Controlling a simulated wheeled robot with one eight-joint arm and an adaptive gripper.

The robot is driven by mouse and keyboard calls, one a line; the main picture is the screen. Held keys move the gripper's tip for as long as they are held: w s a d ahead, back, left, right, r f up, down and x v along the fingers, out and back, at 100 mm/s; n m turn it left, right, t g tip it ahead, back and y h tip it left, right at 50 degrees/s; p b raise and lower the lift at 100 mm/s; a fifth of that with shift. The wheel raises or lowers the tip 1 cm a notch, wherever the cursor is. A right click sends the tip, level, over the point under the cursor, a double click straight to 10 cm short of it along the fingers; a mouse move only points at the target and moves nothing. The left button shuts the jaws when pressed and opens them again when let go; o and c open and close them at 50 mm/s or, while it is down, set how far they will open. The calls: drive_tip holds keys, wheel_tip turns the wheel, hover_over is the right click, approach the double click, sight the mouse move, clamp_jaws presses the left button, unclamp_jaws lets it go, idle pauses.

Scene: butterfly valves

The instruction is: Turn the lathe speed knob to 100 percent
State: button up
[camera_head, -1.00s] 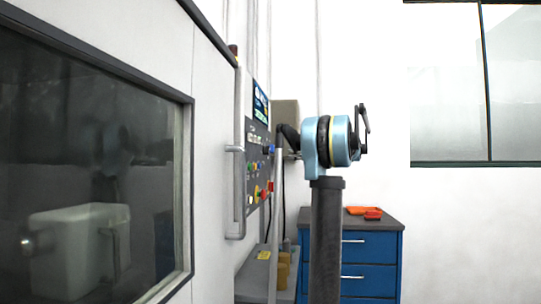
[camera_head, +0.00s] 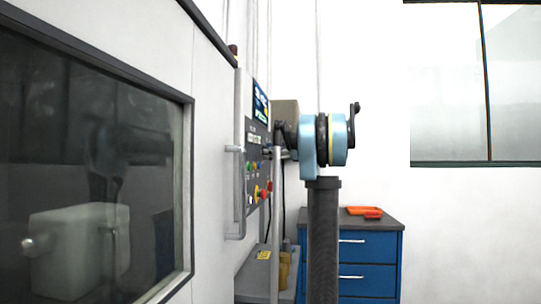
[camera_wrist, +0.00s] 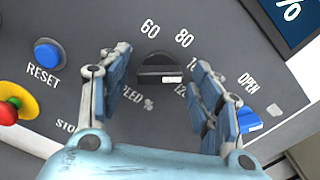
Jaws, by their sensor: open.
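The black speed knob (camera_wrist: 159,68) sits on the grey control panel (camera_wrist: 100,20) in the wrist view. Printed numbers 60 and 80 show above it; the numbers to its right are partly covered by my finger. A small white mark shows at the knob's lower right edge; the exact setting cannot be read. My gripper (camera_wrist: 159,64) is open, with one blue-grey finger left of the knob and one right. Contact with the knob cannot be told. In the head view my gripper's end is at the panel (camera_head: 254,178), and the knob cannot be made out.
A blue RESET button (camera_wrist: 49,54) and a red-yellow emergency stop (camera_wrist: 10,107) lie left of the fingers. A blue button (camera_wrist: 248,121) under OPEN is close by the right finger. A display (camera_wrist: 293,18) is at upper right. A blue drawer cabinet (camera_head: 368,244) stands behind my arm.

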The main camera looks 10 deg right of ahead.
drive_tip(key=c, duration=1.1)
drive_tip(key=shift+n, duration=1.5)
drive_tip(key=o, duration=1.1)
drive_tip(key=v, duration=1.2)
